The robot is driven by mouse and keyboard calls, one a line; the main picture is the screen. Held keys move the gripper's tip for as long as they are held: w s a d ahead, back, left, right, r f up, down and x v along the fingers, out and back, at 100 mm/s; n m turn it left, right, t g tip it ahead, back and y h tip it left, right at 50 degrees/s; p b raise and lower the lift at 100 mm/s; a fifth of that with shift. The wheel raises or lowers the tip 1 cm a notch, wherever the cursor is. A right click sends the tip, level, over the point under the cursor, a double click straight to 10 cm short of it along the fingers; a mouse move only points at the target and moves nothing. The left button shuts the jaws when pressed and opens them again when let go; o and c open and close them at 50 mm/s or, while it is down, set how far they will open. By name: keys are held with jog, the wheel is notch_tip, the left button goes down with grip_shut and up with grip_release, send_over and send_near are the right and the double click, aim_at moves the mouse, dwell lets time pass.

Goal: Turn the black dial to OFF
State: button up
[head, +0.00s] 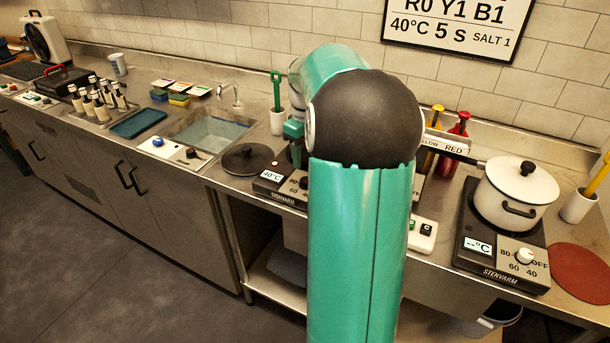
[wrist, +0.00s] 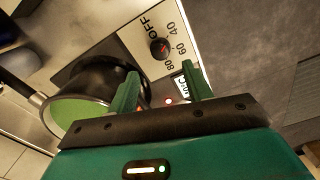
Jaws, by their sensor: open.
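The black dial (wrist: 159,48) is on the front panel of a burner (wrist: 130,38), with OFF, 40, 60 and 80 printed around it. A small reddish mark shows on its face; its exact setting is too small to read. In the head view the dial (head: 304,182) shows beside my arm, next to a display (head: 269,176) reading about 40°C. In the wrist view my gripper (wrist: 160,84) is open and empty, with its two green fingers apart. The dial lies beyond the fingertips, roughly between them, and no contact shows. My arm hides the gripper's fingers in the head view.
A dark pot with green contents (wrist: 82,116) stands on this burner, close to the left finger. A red light (wrist: 168,101) shows between the fingers. At right, a white pot (head: 516,190) stands on another burner with a white dial (head: 524,257). A black lid (head: 247,157) lies left.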

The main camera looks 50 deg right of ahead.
aim_at(305, 179)
notch_tip(305, 179, down, 8)
jog(key=shift+r, duration=0.2)
jog(key=c, duration=1)
